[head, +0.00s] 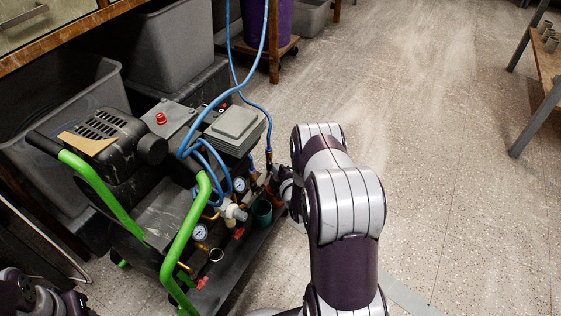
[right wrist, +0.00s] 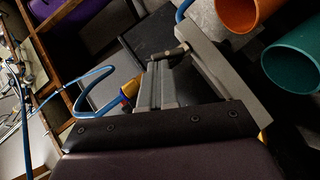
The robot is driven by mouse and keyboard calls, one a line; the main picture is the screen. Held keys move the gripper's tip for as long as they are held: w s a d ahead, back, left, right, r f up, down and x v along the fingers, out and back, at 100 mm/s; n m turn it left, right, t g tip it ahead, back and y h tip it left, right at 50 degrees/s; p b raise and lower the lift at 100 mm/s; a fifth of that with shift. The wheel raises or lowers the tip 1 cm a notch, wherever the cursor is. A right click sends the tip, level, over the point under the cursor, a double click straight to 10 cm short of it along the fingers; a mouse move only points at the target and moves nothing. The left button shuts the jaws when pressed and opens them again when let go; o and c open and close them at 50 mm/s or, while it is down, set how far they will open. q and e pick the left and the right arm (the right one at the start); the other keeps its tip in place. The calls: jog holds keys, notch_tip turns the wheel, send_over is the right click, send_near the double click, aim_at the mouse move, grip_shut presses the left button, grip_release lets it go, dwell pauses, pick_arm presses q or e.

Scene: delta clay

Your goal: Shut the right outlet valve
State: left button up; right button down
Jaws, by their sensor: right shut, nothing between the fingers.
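The compressor (head: 160,215) stands left of my right arm, with gauges, red knobs and blue hoses on its near side. My right gripper (head: 283,182) is at its right end, below the hose fittings (head: 269,158). In the right wrist view its fingers (right wrist: 163,78) are shut and empty. A dark lever-like piece (right wrist: 174,52) is close to the fingertips; I cannot tell whether they touch. The right outlet valve is mostly hidden behind my gripper, so its handle position is unclear. A dark end of my left arm (head: 65,302) shows at the bottom left; its fingers cannot be made out.
A teal cup (head: 262,213) stands beside my right gripper; the wrist view also shows an orange cup (right wrist: 238,12). A blue hose (head: 250,95) rises from the fittings. Green handle bars (head: 182,240) stand at the front.

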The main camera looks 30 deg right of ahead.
jog(key=shift+w+d+r+m+g+y+p, duration=0.2)
jog(key=shift+d+m+g+y+p, duration=0.4)
jog(key=shift+p, duration=0.7)
jog(key=shift+w+d+r+m+g+y+p, duration=0.15)
jog(key=shift+w+d+m+g+y+p, duration=0.4)
jog(key=shift+p, duration=0.75)
jog(key=shift+w+d+r+m+g+y+p, duration=0.15)
jog(key=shift+d+m+g+y+p, duration=0.25)
jog(key=shift+y+p, duration=0.65)
jog(key=shift+d+h+p, duration=0.1)
jog(key=shift+h+p, duration=0.2)
